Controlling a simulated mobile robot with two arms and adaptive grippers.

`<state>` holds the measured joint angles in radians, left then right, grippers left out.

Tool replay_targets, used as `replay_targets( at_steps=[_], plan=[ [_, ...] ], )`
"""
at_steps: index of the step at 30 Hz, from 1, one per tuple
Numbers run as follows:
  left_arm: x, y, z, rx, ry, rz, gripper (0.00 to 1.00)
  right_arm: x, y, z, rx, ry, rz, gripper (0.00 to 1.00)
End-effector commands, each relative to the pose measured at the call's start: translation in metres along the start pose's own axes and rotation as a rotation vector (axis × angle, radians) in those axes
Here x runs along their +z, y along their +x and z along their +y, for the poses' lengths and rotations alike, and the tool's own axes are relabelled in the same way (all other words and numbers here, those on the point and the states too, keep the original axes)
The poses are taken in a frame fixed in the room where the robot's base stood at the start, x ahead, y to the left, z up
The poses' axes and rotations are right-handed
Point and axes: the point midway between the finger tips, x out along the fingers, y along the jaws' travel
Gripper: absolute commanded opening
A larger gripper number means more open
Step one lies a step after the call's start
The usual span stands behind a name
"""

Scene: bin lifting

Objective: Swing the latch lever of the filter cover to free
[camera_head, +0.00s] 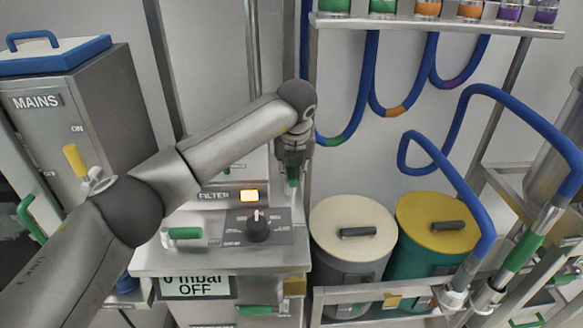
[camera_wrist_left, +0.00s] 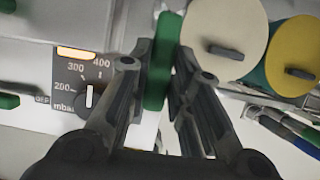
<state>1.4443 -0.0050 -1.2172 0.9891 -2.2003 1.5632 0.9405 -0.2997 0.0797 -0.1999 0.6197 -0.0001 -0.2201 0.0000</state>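The green latch lever (camera_head: 292,177) is at the right edge of the filter unit, which carries the FILTER label (camera_head: 213,196). My left gripper (camera_head: 294,158) reaches down to it from above and hides most of it in the head view. In the left wrist view the lever (camera_wrist_left: 161,62) stands between the two fingers of my left gripper (camera_wrist_left: 163,50). The fingers close in on it from both sides and appear to touch it. The filter cover itself is largely hidden behind my left arm. My right gripper is not in view.
A dial (camera_head: 258,228) and a lit amber lamp (camera_head: 249,196) sit on the panel beside the lever. A cream-lidded bin (camera_head: 350,215) and a yellow-lidded bin (camera_head: 440,212) stand to the right. Blue hoses (camera_head: 372,75) hang behind. A MAINS cabinet (camera_head: 75,135) is at left.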

Motion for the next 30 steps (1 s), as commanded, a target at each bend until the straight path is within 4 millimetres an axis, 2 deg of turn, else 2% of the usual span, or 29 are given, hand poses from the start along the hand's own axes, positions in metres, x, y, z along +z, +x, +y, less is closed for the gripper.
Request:
replay_targets(
  at_steps=[1, 5, 14, 17, 20, 30],
  plan=[
    [0.001, -0.001, 0.0, -0.003, -0.006, 0.0, 0.26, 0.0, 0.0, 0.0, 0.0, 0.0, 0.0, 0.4],
    [0.0, 0.0, 0.0, -0.003, -0.003, 0.0, 0.41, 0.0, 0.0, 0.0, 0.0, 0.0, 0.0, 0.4],
    [0.0, -0.001, 0.0, -0.002, 0.0, 0.0, 0.41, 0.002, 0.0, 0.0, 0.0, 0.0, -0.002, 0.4],
    [0.001, -0.008, 0.0, -0.003, 0.0, -0.002, 0.41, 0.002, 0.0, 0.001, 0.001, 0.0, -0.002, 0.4],
    [0.001, -0.022, 0.0, -0.003, 0.001, -0.003, 0.41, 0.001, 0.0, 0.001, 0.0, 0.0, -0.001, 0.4],
    [0.001, -0.093, 0.0, -0.002, 0.0, -0.004, 0.41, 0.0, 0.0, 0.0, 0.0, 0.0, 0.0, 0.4]
  ],
)
